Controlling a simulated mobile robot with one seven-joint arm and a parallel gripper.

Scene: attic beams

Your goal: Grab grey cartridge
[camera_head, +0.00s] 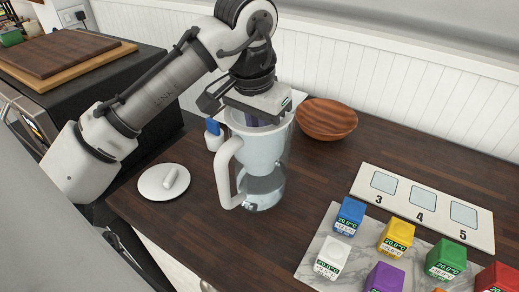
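The palest cartridge, a white to light grey cube (333,258) with a temperature display, sits at the front left of a marble board (312,250). I see no darker grey cartridge. My gripper (257,114) points down at the mouth of a clear pitcher (262,160) with a white handle, well up and left of the cubes. Its fingertips are mostly hidden by the rim, so I cannot tell whether they are open or hold something. A dark purplish patch shows beneath the gripper, and clear liquid seems to lie in the pitcher's bottom.
Blue (349,215), yellow (396,236), green (446,259), purple (384,278) and red (497,279) cubes share the board. A panel (405,207) numbered 3, 4, 5 lies behind. A wooden bowl (327,119) stands behind the pitcher; a white lid (150,186) lies left.

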